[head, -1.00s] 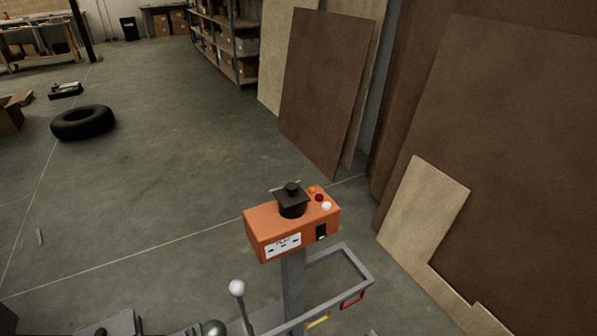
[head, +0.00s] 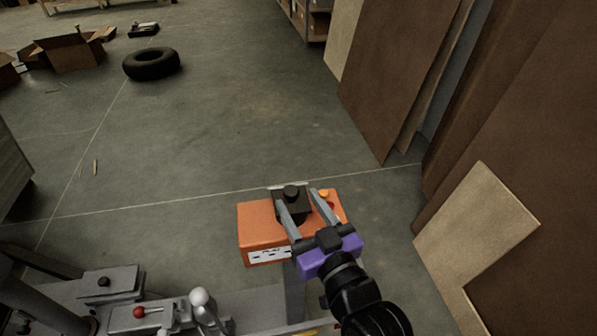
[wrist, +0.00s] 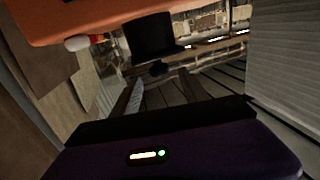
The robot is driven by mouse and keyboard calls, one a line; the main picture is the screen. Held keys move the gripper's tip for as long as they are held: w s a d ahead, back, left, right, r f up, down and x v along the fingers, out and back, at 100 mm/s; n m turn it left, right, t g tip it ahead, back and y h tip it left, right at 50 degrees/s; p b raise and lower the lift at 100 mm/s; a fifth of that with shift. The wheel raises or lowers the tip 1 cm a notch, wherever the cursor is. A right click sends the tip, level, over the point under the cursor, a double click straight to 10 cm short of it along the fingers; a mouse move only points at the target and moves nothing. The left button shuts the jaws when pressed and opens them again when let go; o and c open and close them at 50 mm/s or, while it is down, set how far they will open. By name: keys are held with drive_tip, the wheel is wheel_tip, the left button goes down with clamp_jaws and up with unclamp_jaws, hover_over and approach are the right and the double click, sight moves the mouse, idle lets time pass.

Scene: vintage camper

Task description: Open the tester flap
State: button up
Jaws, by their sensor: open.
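The orange tester box (head: 258,222) stands on a grey post. On its top is a black square flap (head: 280,199) with a round black knob (head: 291,191), seated over a dark round base and looking closed. My gripper (head: 298,197) is open, its two grey fingers reaching over the box on either side of the knob. In the wrist view the black flap (wrist: 150,36) and its knob (wrist: 157,69) hang between and just beyond the open fingers. I cannot tell whether a finger touches. The gripper partly hides the box's front and buttons.
An orange button (head: 324,193) sits right of the flap; a white button (wrist: 77,44) shows in the wrist view. Grey machinery with a white-knobbed lever (head: 199,297) stands at front left. Brown boards (head: 395,80) lean at right. The floor behind is open, with a tyre (head: 151,64).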

drive_tip(key=shift+x, duration=3.9)
drive_tip(key=shift+f, duration=0.1)
clamp_jaws()
